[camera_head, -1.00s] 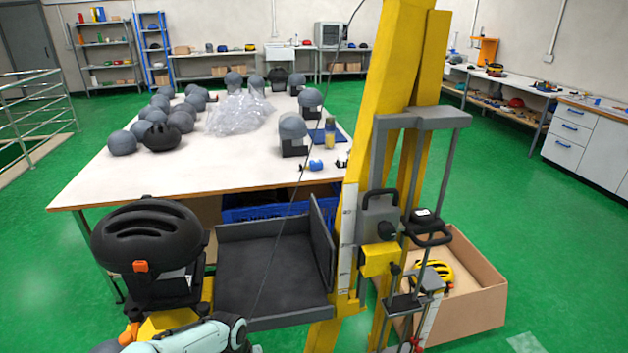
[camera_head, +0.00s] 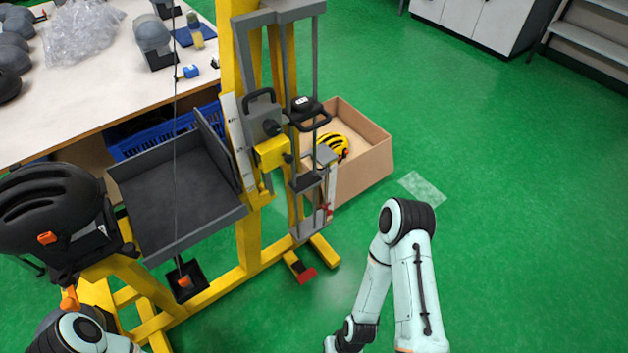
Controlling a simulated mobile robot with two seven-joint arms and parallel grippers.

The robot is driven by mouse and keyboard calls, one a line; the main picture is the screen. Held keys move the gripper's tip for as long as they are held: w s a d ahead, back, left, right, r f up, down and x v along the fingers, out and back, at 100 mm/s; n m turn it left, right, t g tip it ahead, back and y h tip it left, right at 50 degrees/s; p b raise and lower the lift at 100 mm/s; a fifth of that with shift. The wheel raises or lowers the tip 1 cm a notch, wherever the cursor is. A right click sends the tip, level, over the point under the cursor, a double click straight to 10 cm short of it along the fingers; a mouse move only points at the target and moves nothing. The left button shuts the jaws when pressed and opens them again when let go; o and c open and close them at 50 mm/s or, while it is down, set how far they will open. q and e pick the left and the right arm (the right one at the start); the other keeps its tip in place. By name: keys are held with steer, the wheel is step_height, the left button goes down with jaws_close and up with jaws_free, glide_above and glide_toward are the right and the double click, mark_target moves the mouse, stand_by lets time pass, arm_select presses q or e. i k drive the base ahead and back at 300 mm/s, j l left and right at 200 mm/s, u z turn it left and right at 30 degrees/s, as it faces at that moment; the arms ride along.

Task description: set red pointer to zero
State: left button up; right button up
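A yellow drop tower (camera_head: 250,215) stands left of centre. On its right side a narrow white scale (camera_head: 331,186) hangs upright beside grey rods. A small red part (camera_head: 328,211), which looks like the red pointer, sits near the scale's lower end. Its exact reading is too small to tell. A second white scale (camera_head: 237,135) runs along the tower's yellow post. My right arm stands at the lower middle, right of the tower and apart from it; its gripper is out of view. Part of my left arm shows at the bottom left corner; its gripper is also out of view.
A black helmet (camera_head: 48,205) sits on the tower's left side beside a grey tray (camera_head: 175,190). A worktable (camera_head: 100,95) is at upper left. The green floor on the right is clear.

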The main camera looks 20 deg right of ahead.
mark_target(330, 213)
steer(key=i+l+u, duration=0.2)
steer(key=i+l, duration=0.2)
steer(key=l, duration=0.25)
steer(key=i+l+u, duration=0.1)
steer(key=l, duration=0.25)
steer(key=i, duration=0.1)
